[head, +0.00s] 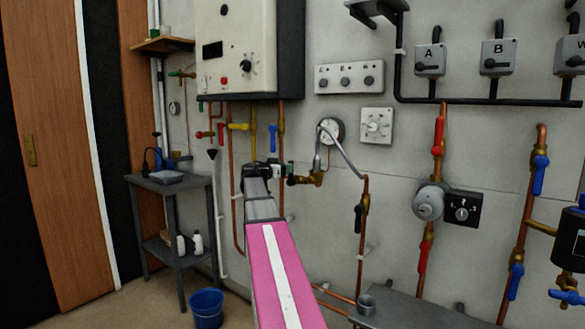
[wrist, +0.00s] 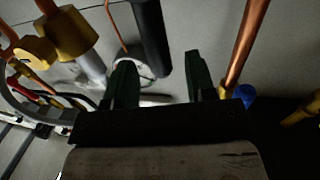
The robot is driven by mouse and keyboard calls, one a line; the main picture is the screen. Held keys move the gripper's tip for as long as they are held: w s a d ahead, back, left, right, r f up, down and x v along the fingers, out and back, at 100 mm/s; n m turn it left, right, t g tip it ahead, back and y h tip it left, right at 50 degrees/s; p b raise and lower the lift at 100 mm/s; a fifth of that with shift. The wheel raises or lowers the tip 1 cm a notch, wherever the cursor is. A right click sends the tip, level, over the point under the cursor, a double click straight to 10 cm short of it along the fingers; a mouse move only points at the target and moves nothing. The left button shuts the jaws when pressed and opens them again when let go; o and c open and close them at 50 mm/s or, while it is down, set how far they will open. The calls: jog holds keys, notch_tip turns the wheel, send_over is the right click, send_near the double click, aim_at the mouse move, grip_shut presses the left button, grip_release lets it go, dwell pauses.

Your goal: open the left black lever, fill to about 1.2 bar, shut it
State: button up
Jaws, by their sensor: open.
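The pressure gauge (head: 331,130) is a round white dial on the wall; its reading is too small to tell. A grey braided hose (head: 348,153) arcs from a brass fitting (head: 316,179) to a copper pipe on the right. A right black lever (head: 357,218) hangs on that pipe. My gripper (head: 289,171) is open at the left end of the brass fitting and hides most of the left lever there. In the wrist view my two dark green fingers (wrist: 162,85) stand apart with nothing gripped. A black bar (wrist: 150,35) shows beyond them; I cannot tell whether it is the lever.
A white boiler (head: 250,45) hangs above, with yellow (head: 238,127), red (head: 203,134) and blue (head: 273,138) valve levers below it. A grey side table (head: 170,183) and blue bucket (head: 206,308) stand left. A grey bench (head: 420,308) with a cup is lower right.

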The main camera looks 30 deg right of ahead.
aim_at(294, 180)
jog(key=shift+w+d, duration=0.25)
jog(key=shift+d, duration=1.05)
jog(key=shift+w+d, duration=0.2)
jog(key=shift+d, duration=1.05)
grip_shut()
